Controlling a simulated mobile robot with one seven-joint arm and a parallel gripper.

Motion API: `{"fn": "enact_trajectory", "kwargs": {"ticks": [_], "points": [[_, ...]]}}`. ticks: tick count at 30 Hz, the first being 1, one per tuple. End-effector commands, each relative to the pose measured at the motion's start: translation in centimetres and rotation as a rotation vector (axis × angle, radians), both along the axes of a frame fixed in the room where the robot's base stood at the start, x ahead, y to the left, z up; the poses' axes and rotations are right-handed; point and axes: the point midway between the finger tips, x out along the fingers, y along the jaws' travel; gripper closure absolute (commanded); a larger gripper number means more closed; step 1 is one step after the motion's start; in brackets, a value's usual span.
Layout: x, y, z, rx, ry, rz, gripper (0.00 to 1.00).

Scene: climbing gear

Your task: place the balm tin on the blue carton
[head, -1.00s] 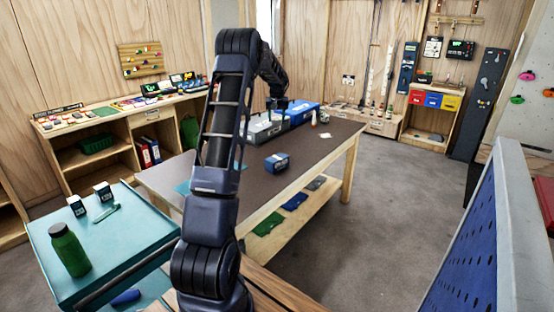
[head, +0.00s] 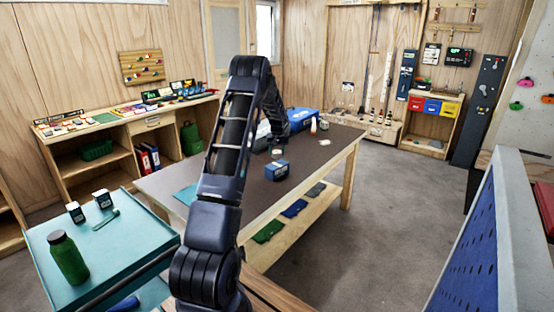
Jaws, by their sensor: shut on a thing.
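The blue carton (head: 276,171) stands on the brown top of the middle table, with a pale label on it. My gripper (head: 277,149) is over the table, just above and behind the carton in the picture. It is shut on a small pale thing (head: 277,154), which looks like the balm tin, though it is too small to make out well. The tin appears above the carton's top; I cannot tell whether they touch. The fingers are small and partly hidden by my wrist.
The table's right side is clear. A teal cart (head: 110,250) with a green bottle (head: 68,259) is at left.

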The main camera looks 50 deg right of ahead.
Motion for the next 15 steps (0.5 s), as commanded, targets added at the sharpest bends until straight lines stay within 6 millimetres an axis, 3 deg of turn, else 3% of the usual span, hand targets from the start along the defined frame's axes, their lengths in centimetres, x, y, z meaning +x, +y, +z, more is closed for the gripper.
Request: {"fn": "enact_trajectory", "kwargs": {"ticks": [15], "points": [[0.0, 0.0, -4.4, -0.002, 0.0, 0.001, 0.72]]}}
